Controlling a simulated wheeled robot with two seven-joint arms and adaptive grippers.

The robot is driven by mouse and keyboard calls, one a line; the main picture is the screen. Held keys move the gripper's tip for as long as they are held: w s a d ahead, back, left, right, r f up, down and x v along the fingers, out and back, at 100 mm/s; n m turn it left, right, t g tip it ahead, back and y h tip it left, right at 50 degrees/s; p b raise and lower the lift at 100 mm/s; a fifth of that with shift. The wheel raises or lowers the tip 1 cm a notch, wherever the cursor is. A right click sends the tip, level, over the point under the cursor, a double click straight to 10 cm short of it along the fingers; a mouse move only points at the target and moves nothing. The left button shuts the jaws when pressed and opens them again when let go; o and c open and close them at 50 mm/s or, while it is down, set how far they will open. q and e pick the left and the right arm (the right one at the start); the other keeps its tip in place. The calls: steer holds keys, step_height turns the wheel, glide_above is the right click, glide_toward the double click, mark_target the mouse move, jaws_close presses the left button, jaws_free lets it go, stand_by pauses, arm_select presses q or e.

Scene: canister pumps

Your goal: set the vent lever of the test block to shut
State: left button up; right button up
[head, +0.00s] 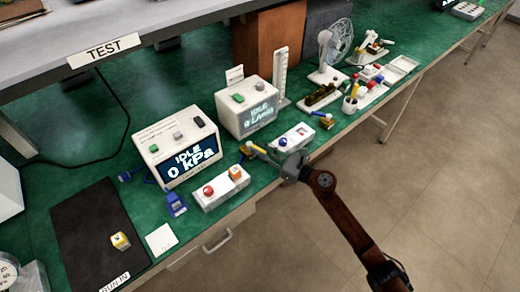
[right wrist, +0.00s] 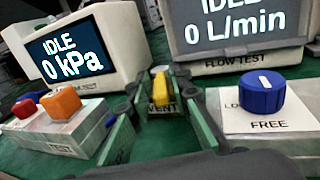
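The yellow vent lever (right wrist: 160,86) stands behind a plate marked VENT (right wrist: 162,106) in the right wrist view. In the head view the yellow lever (head: 258,149) shows small, just left of my right gripper (head: 276,158). My right gripper, also in the right wrist view (right wrist: 157,98), is open, with one finger on each side of the lever. I cannot tell whether either finger touches it. Which setting the lever is at cannot be read. The lever's base is partly hidden by the plate and fingers. My left gripper is not in view.
A white block (head: 221,193) with a red knob and an orange cube stands to the left. A block with a blue knob (right wrist: 262,95) marked FREE is close on the right. Behind are a kPa box (head: 178,140) and a flow test box (head: 246,103), both reading IDLE.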

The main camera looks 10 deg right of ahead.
steer(key=v, duration=1.1)
steer(key=shift+s+d, duration=0.25)
steer(key=shift+d, duration=0.05)
steer(key=shift+c, duration=0.4)
